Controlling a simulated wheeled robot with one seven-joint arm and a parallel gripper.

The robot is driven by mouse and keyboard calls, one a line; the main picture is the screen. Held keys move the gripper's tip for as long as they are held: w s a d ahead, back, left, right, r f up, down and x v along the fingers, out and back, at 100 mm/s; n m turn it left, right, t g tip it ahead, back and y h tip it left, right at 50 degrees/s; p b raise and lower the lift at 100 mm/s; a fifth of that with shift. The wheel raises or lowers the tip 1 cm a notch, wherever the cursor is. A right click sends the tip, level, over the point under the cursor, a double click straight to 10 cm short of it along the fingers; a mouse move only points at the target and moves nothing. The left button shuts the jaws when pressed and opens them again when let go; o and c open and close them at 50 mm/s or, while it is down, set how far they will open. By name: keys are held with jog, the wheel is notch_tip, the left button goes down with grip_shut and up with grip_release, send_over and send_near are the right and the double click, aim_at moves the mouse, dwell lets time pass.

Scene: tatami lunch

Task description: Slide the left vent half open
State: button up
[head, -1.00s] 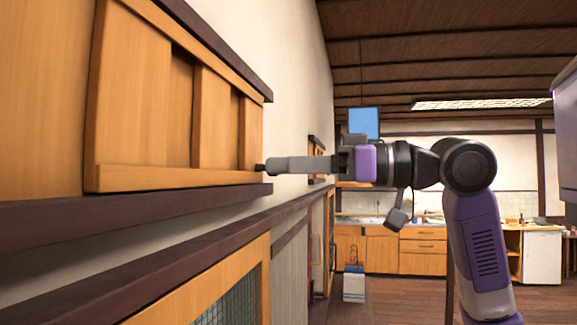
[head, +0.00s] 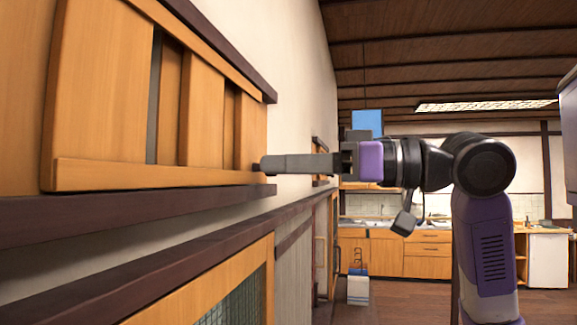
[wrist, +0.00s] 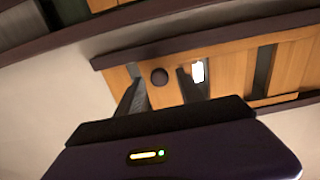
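The vent (head: 105,175) is a wooden slatted panel on the wall at the left in the head view, between dark rails. A narrow dark gap shows through one of its slots. My gripper (head: 262,165) is at the panel's far right end, pointing left at it. In the wrist view the two fingers of my gripper (wrist: 158,88) stand apart on either side of a dark round knob (wrist: 159,77) on the wood. I cannot tell whether either finger touches the knob. The vent's slots also show in the wrist view (wrist: 233,67).
Dark rails run above and below (head: 130,213) the panel. A wood-framed cabinet door (head: 215,290) is lower on the wall. A kitchen counter (head: 395,255) and a blue-and-white box (head: 357,288) stand far back. Open floor (head: 400,300) lies beyond.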

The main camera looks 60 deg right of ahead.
jog(key=shift+s, duration=0.1)
jog(key=b+v, duration=0.2)
jog(key=v, duration=0.5)
jog(key=shift+s+d, duration=0.15)
jog(key=shift+s, duration=0.15)
dwell(0.6)
